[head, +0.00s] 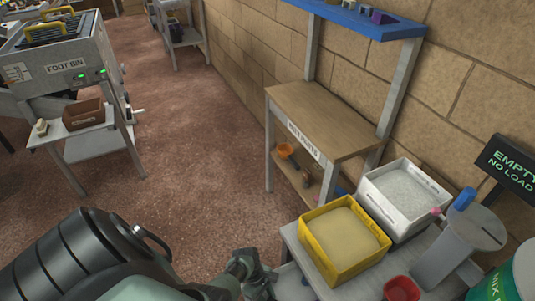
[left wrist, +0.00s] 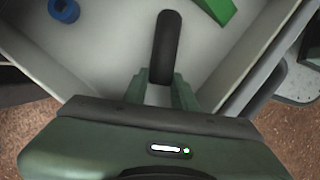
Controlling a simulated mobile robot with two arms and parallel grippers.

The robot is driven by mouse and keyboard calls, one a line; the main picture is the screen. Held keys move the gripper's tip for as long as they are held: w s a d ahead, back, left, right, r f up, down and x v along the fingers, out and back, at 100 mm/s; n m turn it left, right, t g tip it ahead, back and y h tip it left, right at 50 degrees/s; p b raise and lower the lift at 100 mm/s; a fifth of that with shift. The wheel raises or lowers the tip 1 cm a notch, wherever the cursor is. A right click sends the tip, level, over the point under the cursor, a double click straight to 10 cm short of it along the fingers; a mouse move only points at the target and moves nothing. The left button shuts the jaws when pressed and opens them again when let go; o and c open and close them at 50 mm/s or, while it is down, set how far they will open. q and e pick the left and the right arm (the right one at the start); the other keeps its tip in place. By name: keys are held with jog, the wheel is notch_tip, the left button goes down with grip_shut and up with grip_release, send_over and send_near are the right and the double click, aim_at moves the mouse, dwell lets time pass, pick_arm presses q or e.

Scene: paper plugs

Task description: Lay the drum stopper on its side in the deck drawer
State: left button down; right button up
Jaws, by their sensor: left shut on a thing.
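My left gripper (head: 257,280) is at the bottom of the head view, beside the grey work deck. In the left wrist view its green fingers (left wrist: 160,92) are shut on a dark, round-ended stopper (left wrist: 166,45), which looks like the drum stopper. The stopper points away from the gripper, over the inside of a pale open drawer (left wrist: 88,73), which looks like the deck drawer. Whether the stopper touches the drawer floor I cannot tell. My right gripper is not in view.
A blue ring-shaped piece (left wrist: 64,10) and a green piece (left wrist: 217,6) lie in the drawer. On the deck stand a yellow sand tray (head: 309,253), a white tray (head: 402,226) and a red cup (head: 402,289). A wooden bench (head: 330,115) stands behind.

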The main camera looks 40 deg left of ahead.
pick_arm(q)
jog(key=shift+f+b, duration=0.3)
jog(key=shift+f, duration=0.1)
jog(key=c, duration=1.1)
grip_release()
jog(key=shift+o, duration=0.2)
jog(key=p+v, duration=0.3)
jog(key=v, duration=0.4)
jog(key=shift+p, duration=0.3)
jog(key=shift+a+r, duration=0.15)
jog(key=shift+r, duration=0.3)
